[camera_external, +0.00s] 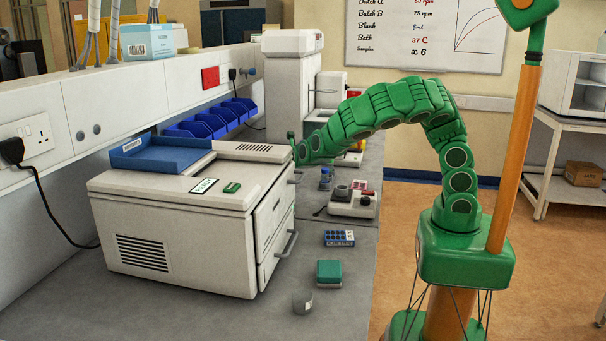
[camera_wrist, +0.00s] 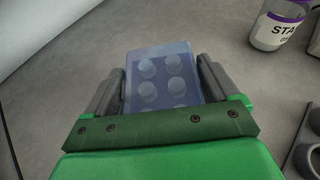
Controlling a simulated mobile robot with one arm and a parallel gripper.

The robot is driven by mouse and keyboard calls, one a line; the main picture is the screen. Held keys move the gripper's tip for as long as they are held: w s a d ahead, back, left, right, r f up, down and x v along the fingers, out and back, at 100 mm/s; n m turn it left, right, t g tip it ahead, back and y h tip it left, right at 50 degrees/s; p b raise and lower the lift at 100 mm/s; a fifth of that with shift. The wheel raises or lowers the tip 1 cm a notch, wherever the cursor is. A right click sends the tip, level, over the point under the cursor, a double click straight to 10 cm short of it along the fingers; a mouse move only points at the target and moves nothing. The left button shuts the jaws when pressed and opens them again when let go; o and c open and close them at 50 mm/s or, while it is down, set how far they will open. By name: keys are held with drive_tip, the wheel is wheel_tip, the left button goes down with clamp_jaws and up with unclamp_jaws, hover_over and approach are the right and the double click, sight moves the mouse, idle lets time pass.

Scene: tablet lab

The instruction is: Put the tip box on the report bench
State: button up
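In the wrist view a translucent blue box with pale round marks (camera_wrist: 160,75), which looks like the tip box, is between the fingers of my gripper (camera_wrist: 160,66). One dark finger is close along each side of it. I cannot tell whether they press on it, and its near end is hidden by my gripper. In the external view my green arm arches left over the bench, and its end goes out of sight behind the white machine (camera_external: 205,228). The box there is hidden. No bench is marked as the report bench.
The grey bench (camera_external: 335,310) holds a blue rack (camera_external: 339,239), a green box (camera_external: 329,272), a small grey round item (camera_external: 302,302) and a small instrument (camera_external: 352,205). A white shelf unit (camera_external: 575,135) is at the far right.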

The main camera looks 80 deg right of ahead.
drive_tip(key=shift+o, duration=0.8)
drive_tip(key=shift+r, duration=0.15)
drive_tip(key=v, duration=1.2)
